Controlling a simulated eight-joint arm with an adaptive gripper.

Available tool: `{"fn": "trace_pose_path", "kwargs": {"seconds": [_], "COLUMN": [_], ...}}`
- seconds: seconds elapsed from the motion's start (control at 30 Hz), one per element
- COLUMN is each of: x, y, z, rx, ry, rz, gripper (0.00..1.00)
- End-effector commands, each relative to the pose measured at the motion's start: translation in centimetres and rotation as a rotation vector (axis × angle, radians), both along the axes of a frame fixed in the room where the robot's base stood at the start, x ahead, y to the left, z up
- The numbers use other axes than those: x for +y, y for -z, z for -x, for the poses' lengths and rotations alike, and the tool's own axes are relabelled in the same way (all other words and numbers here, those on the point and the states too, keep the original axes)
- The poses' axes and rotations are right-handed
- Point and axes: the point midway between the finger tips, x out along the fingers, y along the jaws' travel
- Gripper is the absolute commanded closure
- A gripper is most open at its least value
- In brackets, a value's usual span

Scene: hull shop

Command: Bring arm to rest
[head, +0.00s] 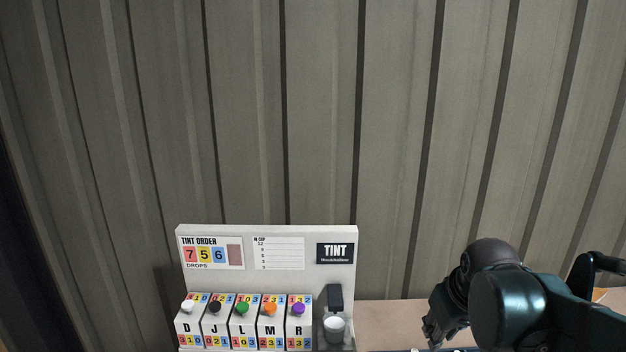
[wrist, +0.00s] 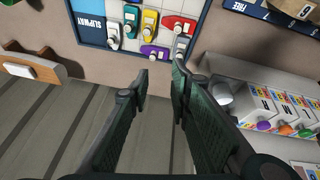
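My arm (head: 510,305) shows at the lower right of the head view, dark green and black, bent over the bench to the right of the tint station. In the wrist view my gripper (wrist: 160,82) has its two dark green fingers apart, with a clear gap between the tips. Nothing is held between them. The bench surface and several coloured pieces lie beyond the tips. In the head view the fingers are small and partly cut off by the lower edge.
The tint station (head: 290,238) stands left of my arm, with several coloured-knob dispensers (head: 243,328) and a white cup (head: 335,327). The wrist view shows a gridded board (wrist: 90,24) with coloured pieces, a wood-and-white block (wrist: 38,68) and a cardboard box (wrist: 296,8). A ribbed wall (head: 320,130) stands behind.

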Motion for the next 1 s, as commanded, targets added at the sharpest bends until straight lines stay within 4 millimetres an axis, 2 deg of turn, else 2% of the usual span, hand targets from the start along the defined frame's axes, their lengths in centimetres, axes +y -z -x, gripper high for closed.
{"fn": "trace_pose_path", "kwargs": {"seconds": [0.37, 0.7, 1.0], "x": [3.1, 5.5, 6.7], "y": [-0.8, -0.7, -0.4], "z": [4.2, 7.8, 9.9], "rx": [-0.092, -0.171, -0.222], "ry": [0.052, 0.099, 0.127], "rz": [-0.040, -0.089, -0.126], "gripper": [0.79, 0.79, 0.79]}}
